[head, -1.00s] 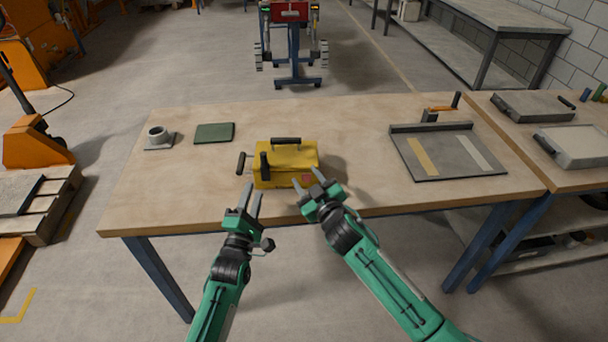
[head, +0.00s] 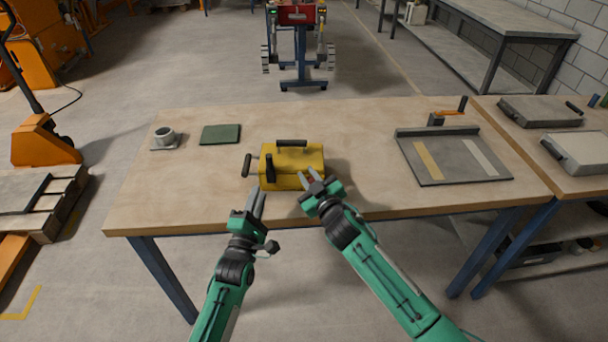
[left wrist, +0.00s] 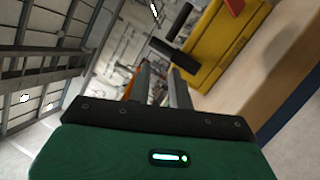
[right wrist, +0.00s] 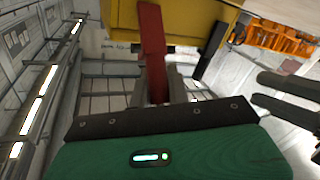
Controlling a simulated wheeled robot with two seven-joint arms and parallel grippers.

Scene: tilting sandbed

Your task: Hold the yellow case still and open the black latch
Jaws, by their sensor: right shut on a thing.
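The yellow case (head: 312,160) stands on the wooden table with a black handle (head: 291,143) on top. A black upright bar (head: 269,168), which looks like the latch, is at its front left; another black grip (head: 247,165) sticks out at its left side. My right gripper (head: 309,178) is at the front right of the case, shut on a red tab (right wrist: 151,35) seen in the right wrist view. My left gripper (head: 257,203) is open and empty, just in front of the case's left part, below the bar. The left wrist view shows the yellow case (left wrist: 215,40) beyond its fingers.
A grey tray (head: 455,175) with two strips lies at the table's right. The table between the case and the tray is clear.

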